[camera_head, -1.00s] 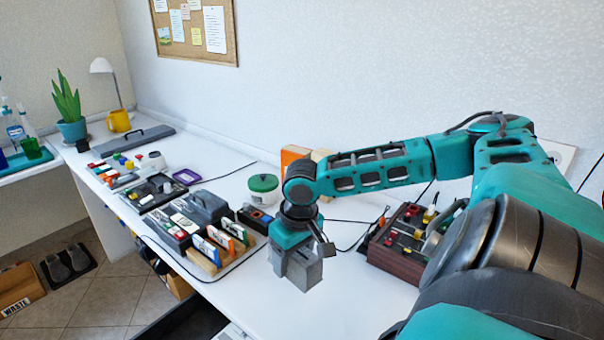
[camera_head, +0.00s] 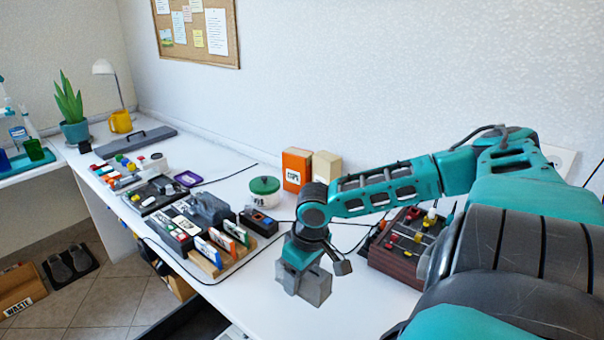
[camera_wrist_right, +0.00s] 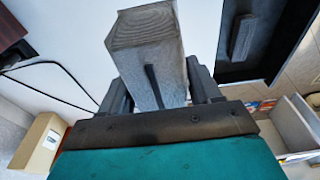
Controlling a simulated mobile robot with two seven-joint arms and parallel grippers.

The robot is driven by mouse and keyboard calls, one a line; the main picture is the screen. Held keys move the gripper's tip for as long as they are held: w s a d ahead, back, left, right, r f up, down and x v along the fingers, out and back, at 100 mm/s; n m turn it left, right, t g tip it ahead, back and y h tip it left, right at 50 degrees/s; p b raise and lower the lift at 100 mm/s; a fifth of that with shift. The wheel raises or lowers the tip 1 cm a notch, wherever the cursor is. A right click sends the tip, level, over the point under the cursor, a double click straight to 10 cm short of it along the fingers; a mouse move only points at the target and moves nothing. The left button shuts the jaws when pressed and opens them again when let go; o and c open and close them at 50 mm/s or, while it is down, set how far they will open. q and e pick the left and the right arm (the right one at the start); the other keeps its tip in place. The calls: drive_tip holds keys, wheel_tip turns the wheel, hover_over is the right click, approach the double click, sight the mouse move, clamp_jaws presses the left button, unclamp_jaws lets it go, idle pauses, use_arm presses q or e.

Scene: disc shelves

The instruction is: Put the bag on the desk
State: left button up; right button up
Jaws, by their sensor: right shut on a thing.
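My right gripper (camera_head: 306,276) points down over the front part of the white desk (camera_head: 255,300). It is shut on a grey, box-shaped thing, which I take to be the bag (camera_head: 317,287). In the right wrist view the bag (camera_wrist_right: 145,45) sits between the two dark fingers (camera_wrist_right: 158,88), with a flat end facing out and a dark strip along one side. I cannot tell whether its underside touches the desk. My left gripper is out of view.
A dark red panel with knobs (camera_head: 400,250) stands right of the gripper. A tray with upright cards (camera_head: 208,255) lies left of it. A green-lidded jar (camera_head: 264,190) and an orange box (camera_head: 297,168) stand behind. Bare desk lies around the gripper.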

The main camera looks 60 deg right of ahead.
drive_tip(key=b, duration=0.1)
hover_over(300, 312)
drive_tip(key=f, duration=0.6)
drive_tip(key=shift+s, duration=0.3)
wheel_tip(300, 312, down, 4)
drive_tip(key=shift+r+b, duration=0.1)
drive_tip(key=shift+b, duration=0.55)
drive_tip(key=shift+a, duration=0.1)
drive_tip(key=o, duration=1.2)
